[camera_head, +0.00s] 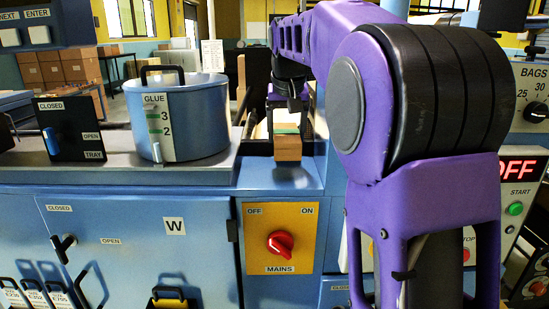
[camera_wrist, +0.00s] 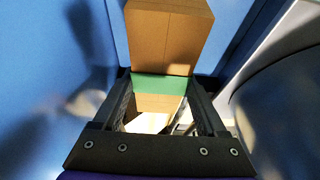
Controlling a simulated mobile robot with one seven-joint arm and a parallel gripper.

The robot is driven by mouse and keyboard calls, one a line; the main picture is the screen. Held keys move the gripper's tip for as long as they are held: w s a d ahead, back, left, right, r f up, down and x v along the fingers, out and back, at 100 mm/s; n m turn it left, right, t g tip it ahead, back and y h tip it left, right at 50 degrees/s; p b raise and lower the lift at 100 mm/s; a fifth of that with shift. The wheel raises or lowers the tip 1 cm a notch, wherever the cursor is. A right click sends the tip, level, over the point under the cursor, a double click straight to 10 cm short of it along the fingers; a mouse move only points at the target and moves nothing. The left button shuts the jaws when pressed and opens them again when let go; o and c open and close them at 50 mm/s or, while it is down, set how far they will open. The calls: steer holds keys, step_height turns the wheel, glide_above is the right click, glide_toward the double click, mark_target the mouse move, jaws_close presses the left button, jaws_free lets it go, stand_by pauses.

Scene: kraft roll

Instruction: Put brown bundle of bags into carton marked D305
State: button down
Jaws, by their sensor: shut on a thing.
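The brown bundle of bags (camera_head: 288,150), with a green band, is upright below my gripper (camera_head: 287,124). In the wrist view the bundle (camera_wrist: 170,35) sits between the two dark fingers of my gripper (camera_wrist: 161,88), and the green band crosses between them. My gripper is shut on the bundle. The bundle is at the blue machine's ledge, above the mains switch; I cannot tell whether its bottom touches the ledge. No carton marked D305 can be made out.
A blue glue pot (camera_head: 190,120) and a black tray lever box (camera_head: 70,130) stand left of the bundle. The red mains switch (camera_head: 281,243) is on a yellow panel below. Brown cartons (camera_head: 80,65) are stacked far back left, with no readable marks.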

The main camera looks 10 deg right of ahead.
mark_target(286, 169)
steer(key=shift+f+b, duration=0.4)
steer(key=shift+f, duration=2.45)
steer(key=shift+f, duration=0.2)
jaws_free()
steer(key=shift+r, duration=0.15)
